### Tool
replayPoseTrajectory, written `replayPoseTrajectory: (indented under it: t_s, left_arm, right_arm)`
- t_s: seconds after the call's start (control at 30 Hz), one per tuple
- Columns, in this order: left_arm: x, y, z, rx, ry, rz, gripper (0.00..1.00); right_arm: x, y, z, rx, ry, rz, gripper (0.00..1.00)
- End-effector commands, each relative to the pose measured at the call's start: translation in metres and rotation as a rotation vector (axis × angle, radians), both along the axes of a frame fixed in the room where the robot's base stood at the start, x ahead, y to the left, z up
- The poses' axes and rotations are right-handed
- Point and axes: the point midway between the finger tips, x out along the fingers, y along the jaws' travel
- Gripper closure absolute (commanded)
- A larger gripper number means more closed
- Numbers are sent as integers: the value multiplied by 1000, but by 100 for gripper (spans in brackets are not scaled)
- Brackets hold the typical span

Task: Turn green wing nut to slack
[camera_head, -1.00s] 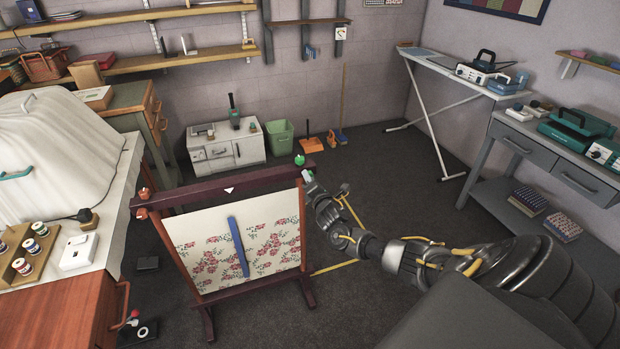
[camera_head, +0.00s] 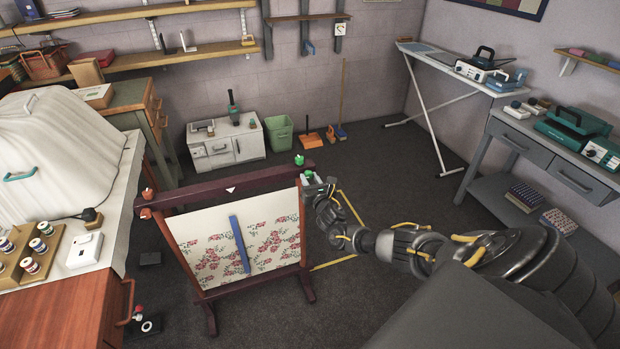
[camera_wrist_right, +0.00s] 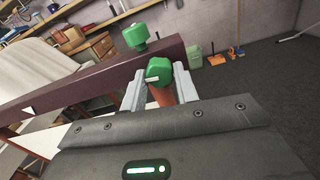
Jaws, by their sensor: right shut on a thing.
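A dark red wooden frame (camera_head: 225,192) stands on the floor, with floral cloth and a blue strip hanging in it. A green piece (camera_head: 299,160) stands on top of the frame's right end; it also shows in the right wrist view (camera_wrist_right: 134,37). Just beside it, the green wing nut (camera_wrist_right: 159,70) with a small white mark sits at the end of the bar on a brownish-orange shaft. My right gripper (camera_wrist_right: 160,84) is shut on this green wing nut, a finger on either side; in the head view the gripper (camera_head: 309,180) partly hides it. My left gripper is not in view.
Orange fittings (camera_head: 147,193) sit at the frame's left end. A workbench (camera_head: 70,320) with spools stands close on the left. A green bin (camera_head: 279,133) and white cabinet (camera_head: 228,146) stand behind.

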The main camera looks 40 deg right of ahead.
Motion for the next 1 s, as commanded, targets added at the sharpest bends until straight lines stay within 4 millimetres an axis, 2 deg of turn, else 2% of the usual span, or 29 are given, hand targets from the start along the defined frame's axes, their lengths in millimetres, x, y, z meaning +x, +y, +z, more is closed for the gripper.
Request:
replayPoseTrajectory:
  t_s: [0.3,0.83,0.87,1.0]
  left_arm:
    - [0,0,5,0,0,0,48]
    - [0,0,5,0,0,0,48]
    - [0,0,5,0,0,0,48]
    - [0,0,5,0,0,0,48]
  right_arm:
    - [-1,0,-1,-106,40,0,93]
    - [-1,0,-2,-126,47,1,93]
    - [-1,0,-2,-126,47,1,67]
    - [-1,0,-1,-125,46,0,49]
